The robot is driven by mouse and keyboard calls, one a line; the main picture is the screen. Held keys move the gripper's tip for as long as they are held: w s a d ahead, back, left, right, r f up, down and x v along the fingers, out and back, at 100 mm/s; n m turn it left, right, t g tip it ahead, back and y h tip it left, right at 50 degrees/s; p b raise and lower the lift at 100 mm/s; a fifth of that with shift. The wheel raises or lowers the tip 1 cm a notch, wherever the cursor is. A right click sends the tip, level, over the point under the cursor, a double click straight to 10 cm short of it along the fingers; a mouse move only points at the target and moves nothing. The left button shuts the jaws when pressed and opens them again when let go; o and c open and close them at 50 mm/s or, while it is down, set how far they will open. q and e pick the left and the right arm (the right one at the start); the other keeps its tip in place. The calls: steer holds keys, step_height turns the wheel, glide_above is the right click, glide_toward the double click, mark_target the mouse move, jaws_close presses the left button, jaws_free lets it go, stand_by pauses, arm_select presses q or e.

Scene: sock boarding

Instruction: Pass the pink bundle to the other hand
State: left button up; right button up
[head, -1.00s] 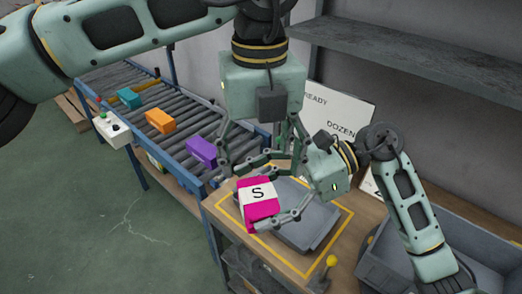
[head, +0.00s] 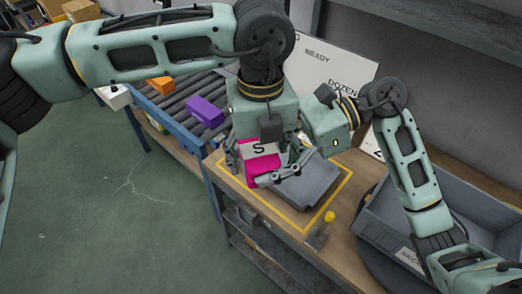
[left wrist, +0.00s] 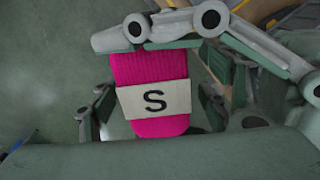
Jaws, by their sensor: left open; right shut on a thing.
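The pink bundle (head: 264,179) with a pale band marked S is held above the worktable near the grey tray. It also fills the middle of the left wrist view (left wrist: 150,70). My right gripper (head: 282,172) is shut on the bundle from the right; its fingers cross the top of the left wrist view (left wrist: 152,30). My left gripper (head: 262,158) points down over the bundle, open, with fingers on either side of it. In the left wrist view its fingers (left wrist: 152,108) show left and right of the bundle. Whether they touch it is unclear.
The grey tray (head: 312,190) lies inside a yellow outline on the wooden table. A roller conveyor at left carries a purple bundle (head: 205,111) and an orange bundle (head: 160,84). A large grey crate (head: 372,232) stands at right. A yellow-knobbed lever (head: 330,216) is at the table's front edge.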

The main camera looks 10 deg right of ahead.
arm_select(q)
steer(key=shift+c, duration=0.2)
steer(key=shift+d, duration=0.1)
steer(key=c, duration=1.1)
steer(key=shift+c, duration=0.9)
arm_select(e)
steer(key=o, duration=1.3)
